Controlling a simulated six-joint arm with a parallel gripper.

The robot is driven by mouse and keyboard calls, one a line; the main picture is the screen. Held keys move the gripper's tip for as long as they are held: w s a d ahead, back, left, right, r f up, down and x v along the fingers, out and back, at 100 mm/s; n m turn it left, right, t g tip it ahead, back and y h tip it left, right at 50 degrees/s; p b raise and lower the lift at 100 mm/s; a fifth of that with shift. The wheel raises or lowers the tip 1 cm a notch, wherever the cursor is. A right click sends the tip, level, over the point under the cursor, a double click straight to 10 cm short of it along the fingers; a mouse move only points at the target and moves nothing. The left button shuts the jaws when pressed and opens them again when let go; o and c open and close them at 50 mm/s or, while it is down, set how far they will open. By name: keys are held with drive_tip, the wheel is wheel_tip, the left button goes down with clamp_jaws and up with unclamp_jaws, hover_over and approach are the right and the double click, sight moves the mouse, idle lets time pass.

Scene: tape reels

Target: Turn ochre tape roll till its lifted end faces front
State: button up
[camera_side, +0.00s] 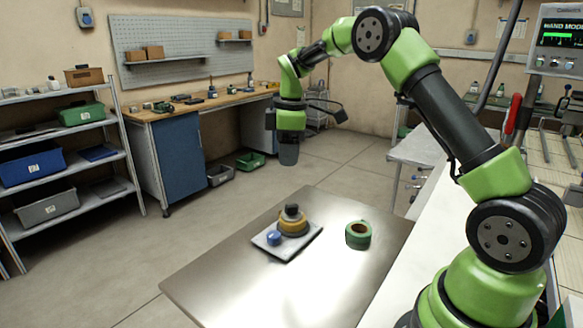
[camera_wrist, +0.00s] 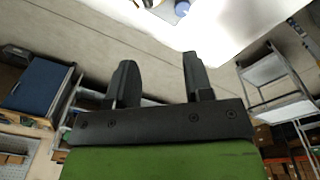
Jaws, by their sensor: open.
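The ochre tape roll (camera_side: 293,225) lies on a light grey plate (camera_side: 303,241) on the metal table, with a dark knob-like piece (camera_side: 291,209) on top at its centre. A small blue round piece (camera_side: 274,238) is at its front left on the same plate. I cannot make out the roll's lifted end at this size. My gripper (camera_side: 289,156) hangs in the air well above the table, behind the roll in the picture. In the wrist view its two fingers (camera_wrist: 160,72) are apart with nothing between them. A blue spot (camera_wrist: 182,8) shows at the top edge there.
A green tape roll (camera_side: 358,235) stands on the table to the right of the plate. The table's front and left (camera_side: 225,275) are bare. A shelf rack (camera_side: 60,150) and a workbench (camera_side: 190,112) stand farther back, clear of the table.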

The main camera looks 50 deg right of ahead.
drive_tip(key=n+g, duration=0.1)
drive_tip(key=n, duration=0.1)
hover_over(291, 204)
wheel_tip(291, 204, down, 6)
drive_tip(key=shift+d+r, duration=0.1)
wheel_tip(291, 204, down, 10)
drive_tip(key=shift+r, duration=0.25)
clamp_jaws()
drive_tip(key=n, duration=0.3)
drive_tip(key=shift+n, duration=0.4)
